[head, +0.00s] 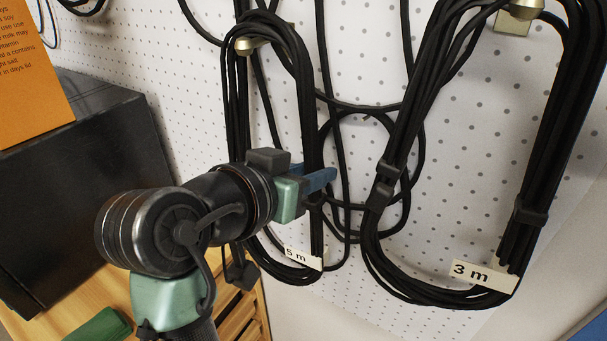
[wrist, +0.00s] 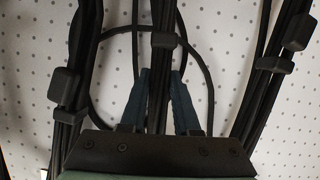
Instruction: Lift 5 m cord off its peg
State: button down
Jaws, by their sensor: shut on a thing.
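The 5 m cord (head: 306,75) is a black coiled bundle with a white "5 m" tag (head: 303,258) near its bottom. Its top loop hangs over a brass peg (head: 249,44) on the pegboard. My gripper (head: 321,180) is shut on the right-hand strands of this coil, below the peg and above the tag. In the wrist view, the blue fingers (wrist: 161,85) stand on either side of a vertical black bundle (wrist: 164,17), just below a black clip (wrist: 163,40). Part of the coil's lower left side is hidden behind my wrist.
The 3 m cord (head: 398,150), with its "3 m" tag (head: 470,271), hangs close on the right from another peg (head: 515,18). A thinner loose black cable (head: 407,190) loops behind, between the coils. A dark box (head: 90,180) and an orange sign (head: 30,75) are at left.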

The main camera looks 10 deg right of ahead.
aim_at(306, 130)
jog(key=shift+s+r+b, duration=0.1)
jog(key=shift+r+b, duration=0.15)
jog(key=shift+b, duration=0.05)
notch_tip(306, 130, up, 6)
jog(key=shift+a+b, duration=0.1)
jog(key=shift+b, duration=0.8)
jog(key=shift+s+a+r, duration=0.2)
jog(key=s+a+b, duration=0.4)
jog(key=s+a, duration=0.9)
jog(key=s, duration=0.1)
jog(key=shift+b, duration=0.4)
jog(key=shift+w, duration=0.1)
